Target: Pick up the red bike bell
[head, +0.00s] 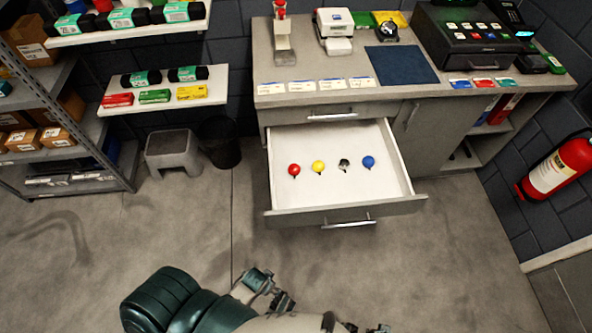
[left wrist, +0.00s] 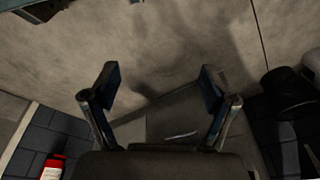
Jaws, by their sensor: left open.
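The red bike bell (head: 294,170) sits at the left end of a row of bells on the white floor of the open drawer (head: 345,206). To its right are a yellow bell (head: 318,167), a black and silver bell (head: 344,165) and a blue bell (head: 368,162). My left gripper (head: 271,290) is in front of and below the drawer, well apart from the bells. Small dark tips at the bottom edge of the head view may be my right gripper (head: 367,328), mostly cut off.
The bench top (head: 350,68) above the drawer holds a blue mat (head: 402,65), a cash register (head: 475,40) and small devices. A grey stool (head: 172,152) and black bin (head: 219,142) stand left. A fire extinguisher (head: 560,167) hangs right. Floor before the drawer is clear.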

